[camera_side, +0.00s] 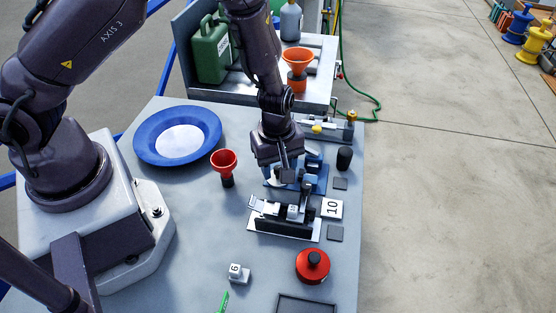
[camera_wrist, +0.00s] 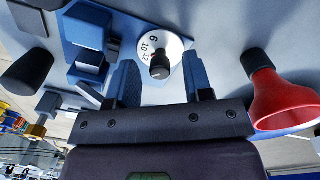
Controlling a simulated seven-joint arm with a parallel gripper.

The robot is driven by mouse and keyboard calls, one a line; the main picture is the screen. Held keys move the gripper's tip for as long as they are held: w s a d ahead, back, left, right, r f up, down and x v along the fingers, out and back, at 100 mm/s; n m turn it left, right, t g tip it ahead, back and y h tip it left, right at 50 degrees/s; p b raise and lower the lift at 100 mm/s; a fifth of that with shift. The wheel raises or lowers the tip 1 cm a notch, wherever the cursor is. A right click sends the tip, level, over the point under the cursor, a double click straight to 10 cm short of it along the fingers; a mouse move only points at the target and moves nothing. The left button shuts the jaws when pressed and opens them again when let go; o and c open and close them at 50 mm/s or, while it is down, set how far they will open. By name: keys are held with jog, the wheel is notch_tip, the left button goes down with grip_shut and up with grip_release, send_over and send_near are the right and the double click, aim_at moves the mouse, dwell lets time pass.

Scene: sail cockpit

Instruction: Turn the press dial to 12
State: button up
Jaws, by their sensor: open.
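The press dial (camera_wrist: 172,47) is a white disc with a black knob (camera_wrist: 160,66) at its centre, on the blue press (camera_wrist: 105,35). The figures 6, 10 and 12 show on the dial; I cannot tell which is set. In the wrist view the knob is between the fingertips of my gripper (camera_wrist: 161,72), with a gap on each side. My gripper is open and holds nothing. In the side view the gripper (camera_side: 287,175) points down over the blue press (camera_side: 315,170) and hides most of the dial.
A red funnel (camera_side: 223,163) stands left of the gripper, and a black cylinder (camera_side: 344,158) stands right of the press. A blue plate (camera_side: 148,143) is at left. The table's front left is fairly clear.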

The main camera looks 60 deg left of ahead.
aim_at(276, 168)
notch_tip(276, 168, up, 13)
jog(key=shift+s, duration=0.15)
dwell(0.5)
